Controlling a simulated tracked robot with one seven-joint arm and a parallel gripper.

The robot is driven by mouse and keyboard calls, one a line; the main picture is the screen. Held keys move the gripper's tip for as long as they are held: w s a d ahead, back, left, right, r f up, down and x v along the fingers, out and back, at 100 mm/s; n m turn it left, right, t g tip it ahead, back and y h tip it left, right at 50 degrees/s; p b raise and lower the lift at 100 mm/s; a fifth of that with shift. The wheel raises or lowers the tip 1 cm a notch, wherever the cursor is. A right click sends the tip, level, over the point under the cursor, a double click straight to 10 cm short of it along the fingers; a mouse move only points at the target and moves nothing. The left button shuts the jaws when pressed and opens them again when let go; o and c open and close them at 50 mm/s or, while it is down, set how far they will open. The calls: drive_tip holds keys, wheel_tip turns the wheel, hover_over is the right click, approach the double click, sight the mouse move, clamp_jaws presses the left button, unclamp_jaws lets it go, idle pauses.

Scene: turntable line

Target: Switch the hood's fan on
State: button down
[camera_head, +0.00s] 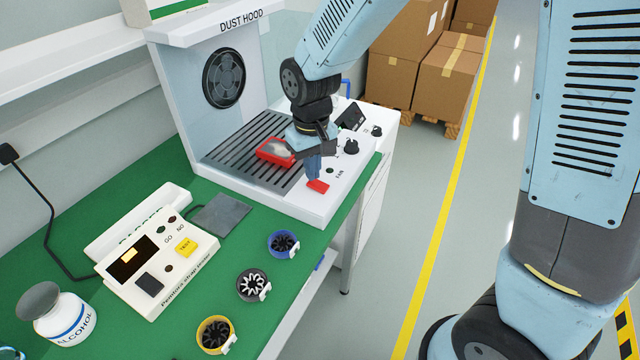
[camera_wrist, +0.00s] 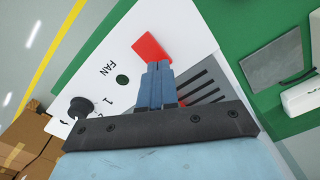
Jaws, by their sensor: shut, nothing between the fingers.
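The dust hood (camera_head: 155,55) stands on the green bench, with a round dark fan (camera_head: 224,78) in its back wall. Its white front panel carries a red switch (camera_head: 318,186) beside the FAN label, and the red switch also shows in the wrist view (camera_wrist: 150,47). A small dark green lamp (camera_wrist: 122,79) sits by the label and looks unlit. My gripper (camera_head: 314,174) is shut and empty, pointing down at the panel, its fingertips (camera_wrist: 158,65) right by the red switch. I cannot tell whether they touch it. The switch's near end is partly hidden behind the fingers.
A black knob (camera_head: 350,147) is on the same panel. A red tray (camera_head: 272,159) with grey material lies on the hood's slotted grille. The tester (camera_head: 150,268), several small fan parts and an alcohol bottle (camera_head: 62,314) stand on the bench. Cartons are stacked behind.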

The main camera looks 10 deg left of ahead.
drive_tip(key=shift+f, duration=0.7)
idle(0.5)
drive_tip(key=shift+r, duration=3.5)
drive_tip(key=d+r+m+t+y, duration=0.1)
drive_tip(key=d+r+m, duration=0.1)
drive_tip(key=d+r, duration=0.55)
drive_tip(key=d+r+m+t, duration=0.2)
drive_tip(key=d+r, duration=0.2)
drive_tip(key=d, duration=0.6)
drive_tip(key=s+d+r+m+t+h, duration=0.1)
drive_tip(key=s+d+r+m+t, duration=0.1)
drive_tip(key=s+d, duration=0.8)
drive_tip(key=d+r+m, duration=0.1)
drive_tip(key=d+r, duration=0.1)
drive_tip(key=d, duration=0.1)
drive_tip(key=shift+s+d+r+t, duration=0.3)
drive_tip(key=shift+s+r, duration=0.05)
drive_tip(key=shift+r, duration=0.05)
